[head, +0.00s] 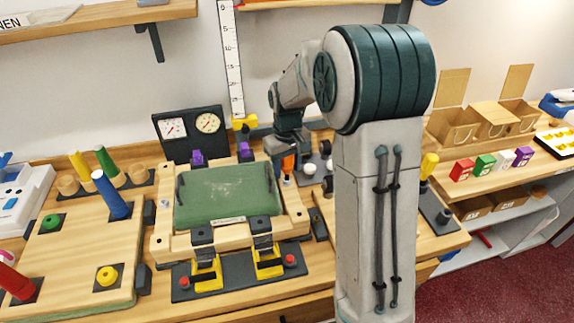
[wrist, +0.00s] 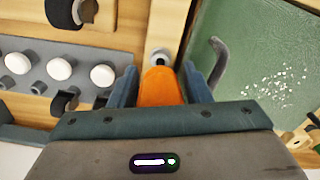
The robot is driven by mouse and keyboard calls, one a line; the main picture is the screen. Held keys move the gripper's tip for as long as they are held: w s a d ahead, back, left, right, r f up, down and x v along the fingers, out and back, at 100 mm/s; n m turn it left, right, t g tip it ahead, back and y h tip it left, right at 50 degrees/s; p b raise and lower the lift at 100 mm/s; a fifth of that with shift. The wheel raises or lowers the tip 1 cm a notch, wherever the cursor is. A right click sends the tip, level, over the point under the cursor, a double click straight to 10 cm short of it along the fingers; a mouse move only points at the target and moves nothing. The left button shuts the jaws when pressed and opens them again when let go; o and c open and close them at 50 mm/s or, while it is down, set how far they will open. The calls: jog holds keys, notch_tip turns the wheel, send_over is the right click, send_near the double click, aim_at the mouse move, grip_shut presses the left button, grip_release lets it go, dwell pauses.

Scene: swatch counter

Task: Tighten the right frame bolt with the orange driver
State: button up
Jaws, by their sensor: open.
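The orange driver (head: 288,162) stands roughly upright at the right side of the wooden frame (head: 294,208), below my gripper (head: 286,147). In the wrist view its orange handle (wrist: 161,87) lies between the two fingers of my gripper (wrist: 160,92), which are open around it. A round metal bolt head with a dark centre (wrist: 159,59) shows just beyond the handle, beside the green panel (wrist: 255,70). The driver's tip is hidden there, so I cannot tell whether it sits in a bolt. The green panel (head: 228,192) lies in the frame.
Two yellow toggle clamps (head: 206,271) stand at the frame's front. A grey rack with white knobs (wrist: 60,69) is beside the driver. A gauge box (head: 190,130) stands behind. A board with coloured pegs (head: 75,250) is at left; a yellow-handled tool (head: 429,165) at right.

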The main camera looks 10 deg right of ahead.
jog(key=shift+c, duration=0.3)
jog(key=c, duration=0.7)
jog(key=m, duration=0.3)
jog(key=shift+a+m, duration=0.1)
jog(key=shift+m, duration=0.3)
jog(key=m, duration=0.3)
jog(key=shift+m, duration=0.4)
jog(key=m, duration=0.3)
jog(key=shift+a+m, duration=0.1)
jog(key=shift+m, duration=0.2)
jog(key=m, duration=0.3)
jog(key=shift+m+p, duration=0.3)
